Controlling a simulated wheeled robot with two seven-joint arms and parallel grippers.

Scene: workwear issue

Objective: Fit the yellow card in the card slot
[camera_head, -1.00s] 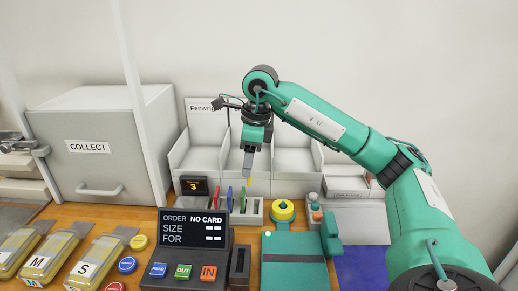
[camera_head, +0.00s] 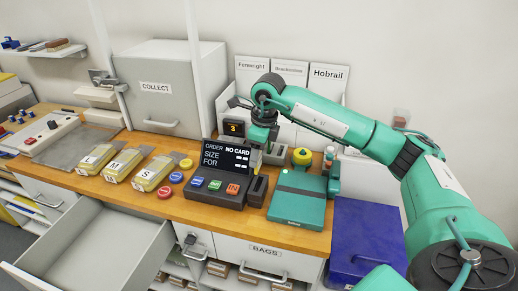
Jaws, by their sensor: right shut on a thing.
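My right gripper (camera_head: 259,136) hangs pointing down just behind the right end of the order display (camera_head: 226,158), which reads NO CARD. Its fingertips are largely hidden by the display. The dark card slot block (camera_head: 257,190) stands at the right end of the button console (camera_head: 212,192), nearer to me than the gripper. I cannot see into its slot. My left gripper is not in view.
A pale card rack (camera_head: 276,154) stands behind the console. Right of the slot are a green board (camera_head: 298,198) and a yellow-topped round thing (camera_head: 302,157). Yellow packs (camera_head: 153,173) lie left of the console. A drawer (camera_head: 95,248) stands open at the front left.

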